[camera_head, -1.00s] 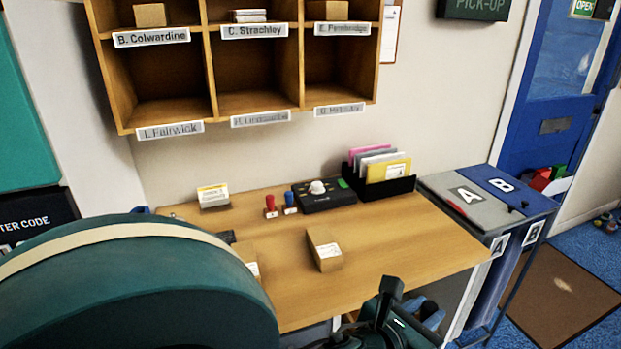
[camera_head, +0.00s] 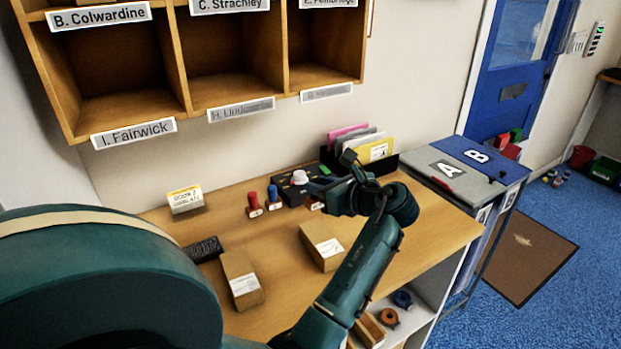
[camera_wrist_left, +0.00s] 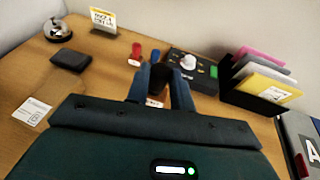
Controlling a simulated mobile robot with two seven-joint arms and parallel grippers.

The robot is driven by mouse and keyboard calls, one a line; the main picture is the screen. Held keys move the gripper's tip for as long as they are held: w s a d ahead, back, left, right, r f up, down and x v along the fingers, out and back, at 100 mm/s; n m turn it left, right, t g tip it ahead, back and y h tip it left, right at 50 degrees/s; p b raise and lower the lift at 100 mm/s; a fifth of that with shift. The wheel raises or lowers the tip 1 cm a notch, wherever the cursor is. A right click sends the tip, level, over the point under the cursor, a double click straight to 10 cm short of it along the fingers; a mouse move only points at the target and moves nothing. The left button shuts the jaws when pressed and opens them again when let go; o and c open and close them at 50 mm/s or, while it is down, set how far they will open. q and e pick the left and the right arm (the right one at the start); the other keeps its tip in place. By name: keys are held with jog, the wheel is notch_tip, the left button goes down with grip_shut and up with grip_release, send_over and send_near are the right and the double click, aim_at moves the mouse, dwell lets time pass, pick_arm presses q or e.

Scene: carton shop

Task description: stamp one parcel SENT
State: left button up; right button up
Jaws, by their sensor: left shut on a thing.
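My left gripper (camera_head: 318,197) is over the back of the table, just in front of the black box with a white knob (camera_head: 299,183). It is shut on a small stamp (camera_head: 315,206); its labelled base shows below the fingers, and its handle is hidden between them. The stamp also shows in the left wrist view (camera_wrist_left: 155,102). A red stamp (camera_head: 253,204) and a blue stamp (camera_head: 274,198) stand upright to its left. One brown parcel (camera_head: 318,243) with a white label lies in front of the gripper; another parcel (camera_head: 240,277) lies nearer left. My right gripper is not in view.
The wooden table (camera_head: 430,220) has clear room at its right. A black rack of envelopes (camera_head: 408,160) stands behind the gripper. A dark block (camera_head: 205,249) and a yellow-white card (camera_head: 186,201) are at the left. Bins A and B (camera_head: 450,165) adjoin the right end. Pigeonholes hang above.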

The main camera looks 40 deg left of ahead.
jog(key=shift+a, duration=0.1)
